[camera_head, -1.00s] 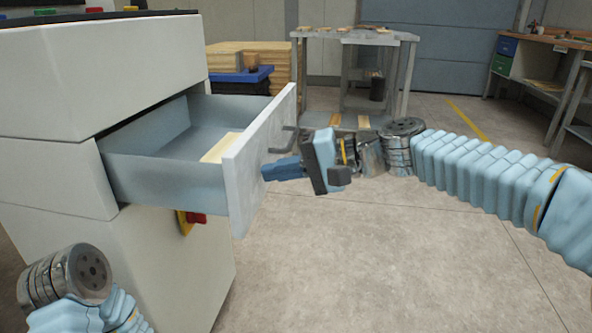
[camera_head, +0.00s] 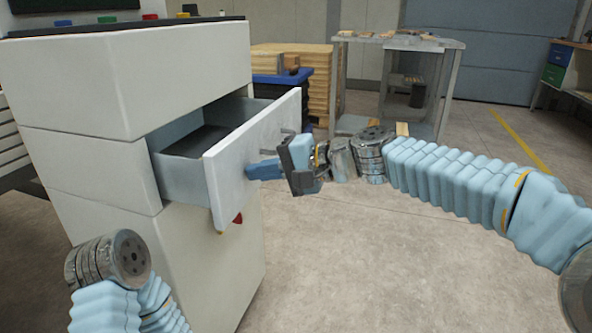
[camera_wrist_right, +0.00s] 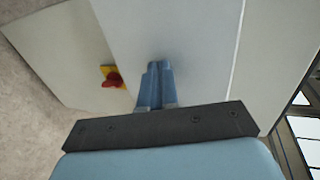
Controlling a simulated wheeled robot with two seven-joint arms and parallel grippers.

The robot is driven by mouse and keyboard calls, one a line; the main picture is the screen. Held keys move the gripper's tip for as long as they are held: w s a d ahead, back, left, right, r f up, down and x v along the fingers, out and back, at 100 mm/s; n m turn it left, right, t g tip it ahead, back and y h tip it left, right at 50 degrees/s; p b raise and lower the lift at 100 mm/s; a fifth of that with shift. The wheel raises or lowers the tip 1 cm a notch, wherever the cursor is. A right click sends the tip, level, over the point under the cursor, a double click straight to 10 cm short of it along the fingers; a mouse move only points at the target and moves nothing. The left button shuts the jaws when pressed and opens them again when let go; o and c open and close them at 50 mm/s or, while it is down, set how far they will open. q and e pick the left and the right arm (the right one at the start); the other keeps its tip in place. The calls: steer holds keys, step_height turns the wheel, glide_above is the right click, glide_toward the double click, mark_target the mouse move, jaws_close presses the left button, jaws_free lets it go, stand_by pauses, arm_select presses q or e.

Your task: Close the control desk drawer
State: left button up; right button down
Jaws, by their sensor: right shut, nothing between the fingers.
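The control desk (camera_head: 120,85) is a white cabinet at the left of the head view. Its drawer (camera_head: 225,175) is partly open, with grey inner walls and a white front panel. In the right wrist view the shut fingers (camera_wrist_right: 156,68) point at the white panel; contact looks likely but is hard to confirm. My left arm shows at the lower left of the head view, its gripper out of frame.
A red and yellow switch (camera_wrist_right: 110,77) is on the desk below the drawer. Behind stand a grey work table (camera_head: 400,42), stacked wood (camera_head: 318,75) and a blue-topped bin (camera_head: 285,82). The floor (camera_head: 380,260) in front is clear.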

steer(key=w+a+p, duration=0.1)
steer(key=a, duration=0.3)
steer(key=w+a+p, duration=0.1)
steer(key=a, duration=0.2)
steer(key=w+a+p, duration=0.1)
steer(key=a+p, duration=0.1)
steer(key=a, duration=0.2)
steer(key=shift+a+r, duration=0.1)
steer(key=shift+a, duration=0.25)
steer(key=shift+w+a, duration=0.15)
steer(key=shift+a, duration=0.35)
